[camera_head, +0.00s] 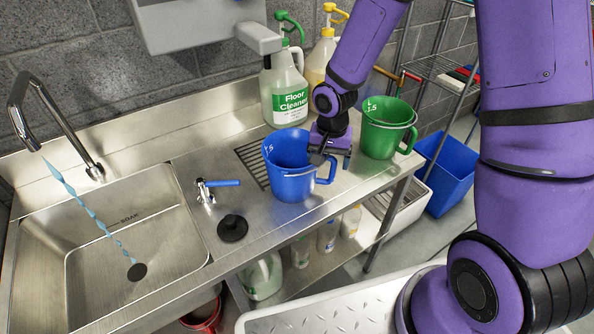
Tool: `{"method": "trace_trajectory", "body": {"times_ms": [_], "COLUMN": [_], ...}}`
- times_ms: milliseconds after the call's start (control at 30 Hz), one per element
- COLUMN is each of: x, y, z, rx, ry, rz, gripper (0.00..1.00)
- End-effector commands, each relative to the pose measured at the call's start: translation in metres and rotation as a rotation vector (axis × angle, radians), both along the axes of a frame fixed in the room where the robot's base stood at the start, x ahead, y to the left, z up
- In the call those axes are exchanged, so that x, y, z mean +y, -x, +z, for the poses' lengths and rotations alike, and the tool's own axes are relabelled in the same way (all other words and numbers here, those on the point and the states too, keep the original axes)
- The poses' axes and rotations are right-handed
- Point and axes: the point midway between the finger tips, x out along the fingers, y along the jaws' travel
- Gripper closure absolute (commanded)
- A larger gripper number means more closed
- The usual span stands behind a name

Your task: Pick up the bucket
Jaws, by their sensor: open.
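A blue bucket (286,177) with a side handle and white markings stands upright on the steel counter, partly over a slotted drain grate. My gripper (325,155) is open at the bucket's right rim, just above its handle. The gripper overlaps the rim in the picture; I cannot tell whether it touches. A green bucket (385,130) of similar shape stands just behind and to the right of my gripper.
A steel sink (130,262) with a running tap (45,110) is at left. A blue-handled valve (206,190) and a black plug (232,228) sit on the counter. Floor cleaner (290,95) and a yellow jug (321,60) stand behind. A blue bin (447,170) is at right.

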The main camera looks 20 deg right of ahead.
Motion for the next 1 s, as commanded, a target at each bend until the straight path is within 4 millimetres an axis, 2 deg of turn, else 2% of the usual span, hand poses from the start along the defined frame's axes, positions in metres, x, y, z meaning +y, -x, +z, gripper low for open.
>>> {"method": "trace_trajectory", "body": {"times_ms": [133, 400, 433, 467, 700, 1000], "x": [-0.0002, -0.0002, -0.0002, -0.0004, -0.0004, -0.0009], "y": [0.0003, 0.0, 0.0, 0.0, -0.0001, -0.0001], "z": [-0.0133, -0.0157, -0.0157, -0.0157, -0.0155, -0.0129], "rx": [0.001, -0.001, -0.001, -0.001, -0.001, 0.0], "ry": [0.0, 0.0, 0.0, 0.0, 0.0, 0.001], "rz": [0.0, -0.001, -0.001, -0.001, -0.001, -0.002], "gripper": [0.17, 0.17, 0.2, 0.26, 0.81, 0.81]}}
